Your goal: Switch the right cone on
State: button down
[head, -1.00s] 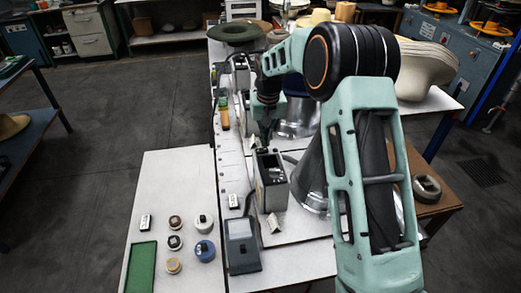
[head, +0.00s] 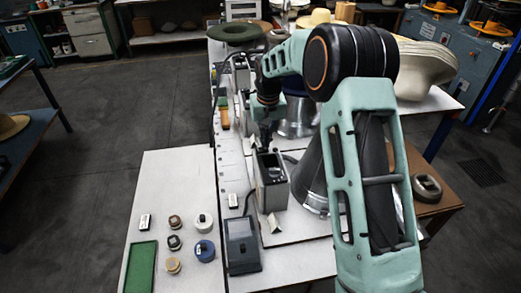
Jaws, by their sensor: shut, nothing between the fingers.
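A silver metal cone (head: 309,184) stands on the white bench, partly hidden behind my arm; it is the nearer and more rightward of two. A second silver cone (head: 296,122) stands farther back, with something dark blue on top. A dark control box with a pale side (head: 272,187) stands just left of the nearer cone. My gripper (head: 265,146) points down over the back of this box's top. Its fingers are shut and empty. They are small and dark here, and I cannot tell whether they touch the box or a switch.
A grey-black box (head: 242,245) and a small white card (head: 275,223) lie in front of the control box. A side table holds a green mat (head: 141,266) and several round pots. A green hat (head: 234,32) lies at the back.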

aim_at(265, 149)
jog(key=shift+f+b, duration=0.4)
jog(key=shift+f, duration=0.3)
jog(key=shift+r, duration=0.15)
jog(key=shift+r+p, duration=2.1)
jog(key=shift+r, duration=1.35)
